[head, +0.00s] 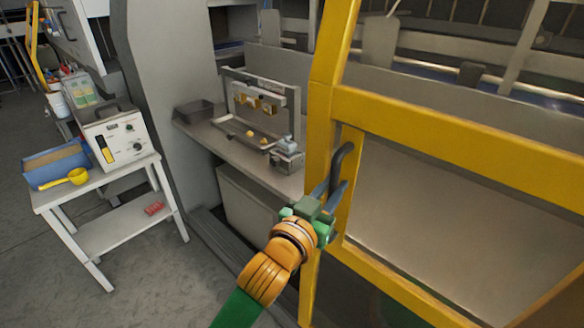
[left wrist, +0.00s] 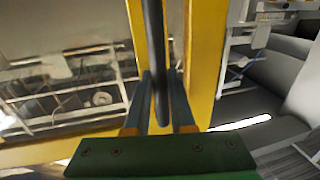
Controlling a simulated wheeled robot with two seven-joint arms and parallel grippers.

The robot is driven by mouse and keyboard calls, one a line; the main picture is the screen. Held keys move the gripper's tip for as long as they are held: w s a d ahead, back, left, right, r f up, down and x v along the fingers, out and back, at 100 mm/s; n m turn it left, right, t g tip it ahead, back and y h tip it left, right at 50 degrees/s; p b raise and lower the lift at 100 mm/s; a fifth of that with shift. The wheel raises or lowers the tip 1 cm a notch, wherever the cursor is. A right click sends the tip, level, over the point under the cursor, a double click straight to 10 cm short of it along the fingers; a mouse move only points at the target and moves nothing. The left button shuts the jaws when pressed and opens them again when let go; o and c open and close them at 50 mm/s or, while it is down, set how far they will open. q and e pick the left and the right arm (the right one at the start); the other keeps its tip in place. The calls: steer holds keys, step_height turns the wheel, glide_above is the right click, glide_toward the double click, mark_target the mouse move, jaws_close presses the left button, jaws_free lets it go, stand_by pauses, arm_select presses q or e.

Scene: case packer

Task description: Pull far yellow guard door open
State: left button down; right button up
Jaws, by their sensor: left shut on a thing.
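The yellow guard door (head: 455,128) fills the right of the head view, with its upright frame post at its left edge. A dark curved handle (head: 342,160) is mounted on that post. My left gripper (head: 332,190) is at the handle, its fingers shut on the handle's lower part. In the left wrist view the dark handle bar (left wrist: 157,60) runs down between the two blue-grey fingers (left wrist: 163,105), with yellow frame on both sides. My right gripper is not in view.
Left of the door is a grey bench (head: 225,143) with a small fixture. A white table (head: 100,185) farther left holds a control box (head: 117,138), a blue tray (head: 57,172) and a yellow scoop (head: 66,179). Grey floor (head: 150,285) in front of the table is clear.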

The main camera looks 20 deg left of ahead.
arm_select(q)
steer(key=d, duration=0.1)
steer(key=s+d, duration=0.1)
steer(key=d, duration=0.2)
steer(key=shift+s+d+r, duration=0.15)
steer(key=shift+s+r, duration=0.15)
steer(key=shift+s, duration=0.05)
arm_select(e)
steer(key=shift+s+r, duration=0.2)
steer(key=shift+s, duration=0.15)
arm_select(q)
steer(key=c, duration=0.8)
jaws_free()
steer(key=shift+f, duration=0.1)
steer(key=shift+o, duration=0.2)
steer(key=shift+d+f, duration=0.1)
steer(key=shift+d, duration=0.15)
steer(key=shift+s+a+f, duration=0.1)
steer(key=shift+s, duration=0.05)
glide_toward(365, 185)
steer(key=shift+s+a, duration=0.15)
steer(key=shift+s, duration=0.7)
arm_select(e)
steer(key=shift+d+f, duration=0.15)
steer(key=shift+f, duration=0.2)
